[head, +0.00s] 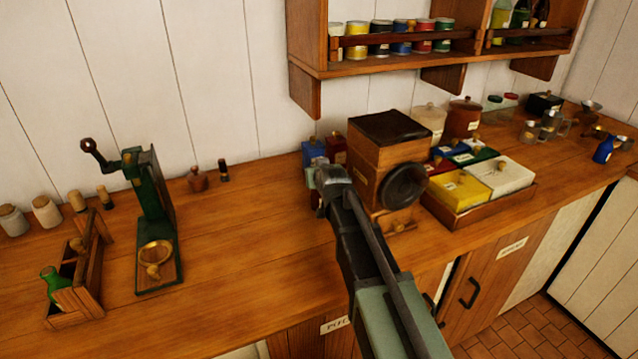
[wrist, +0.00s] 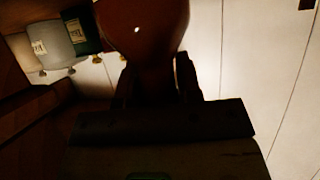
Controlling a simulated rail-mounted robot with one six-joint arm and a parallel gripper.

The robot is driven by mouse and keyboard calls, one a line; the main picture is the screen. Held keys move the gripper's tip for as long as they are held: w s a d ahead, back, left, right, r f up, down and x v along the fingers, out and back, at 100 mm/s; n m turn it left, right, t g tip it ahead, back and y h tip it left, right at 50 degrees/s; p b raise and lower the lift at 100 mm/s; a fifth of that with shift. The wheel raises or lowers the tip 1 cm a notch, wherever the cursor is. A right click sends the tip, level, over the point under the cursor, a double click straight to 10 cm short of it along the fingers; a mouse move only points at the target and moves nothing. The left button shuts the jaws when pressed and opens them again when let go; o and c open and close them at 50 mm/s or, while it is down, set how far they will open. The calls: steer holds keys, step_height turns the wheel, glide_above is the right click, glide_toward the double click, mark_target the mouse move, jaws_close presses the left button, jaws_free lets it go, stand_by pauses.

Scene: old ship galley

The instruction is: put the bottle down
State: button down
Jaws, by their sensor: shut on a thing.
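My gripper (head: 322,178) is over the counter, just left of the wooden grinder box, in the head view. In the wrist view my gripper (wrist: 150,82) is shut on a dark reddish-brown, glossy, rounded thing, which I take to be the bottle (wrist: 146,28). Its rounded part is at the top of that view and a narrower part lies between the fingers. In the head view my gripper and arm mostly hide it, so I cannot tell its tilt or whether it touches the counter (head: 245,235).
The grinder box (head: 372,165) with a black wheel stands close right of my gripper. A blue tin (head: 313,150) and a dark red tin (head: 336,148) are just behind. A shelf (head: 400,66) overhangs the back. The counter between the green press (head: 153,215) and my gripper is mostly clear.

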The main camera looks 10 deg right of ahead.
steer(key=shift+f, duration=0.15)
steer(key=c, duration=0.8)
jaws_free()
